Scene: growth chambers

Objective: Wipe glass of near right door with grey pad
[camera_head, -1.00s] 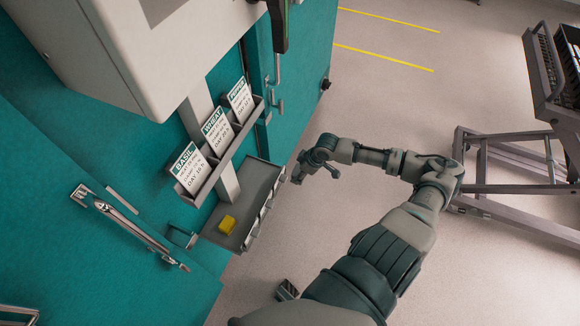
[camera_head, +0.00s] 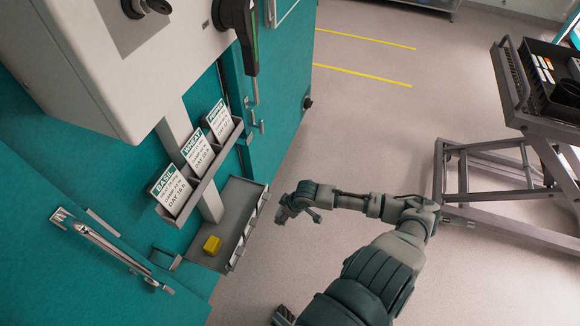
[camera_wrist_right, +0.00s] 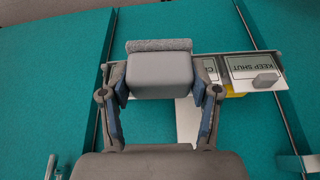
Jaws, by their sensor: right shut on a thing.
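My right gripper (camera_head: 284,212) is out over the floor, just right of the lower shelf on the teal chamber front, with a gap in the picture. In the right wrist view the gripper (camera_wrist_right: 160,90) is shut on a grey block with a fuzzy grey pad face (camera_wrist_right: 160,45). The pad points away from the wrist towards the teal front. In the head view the pad is too small to make out. A teal door (camera_head: 75,210) with a silver bar handle (camera_head: 110,250) stands at the left. I cannot make out its glass.
The lower shelf (camera_head: 238,192) holds a yellow block (camera_head: 212,244). Above it, a rack (camera_head: 204,184) holds BASIL, WHEAT and another card. A pale box (camera_head: 110,70) juts out above. A metal cart (camera_head: 500,165) stands at right, with open floor between.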

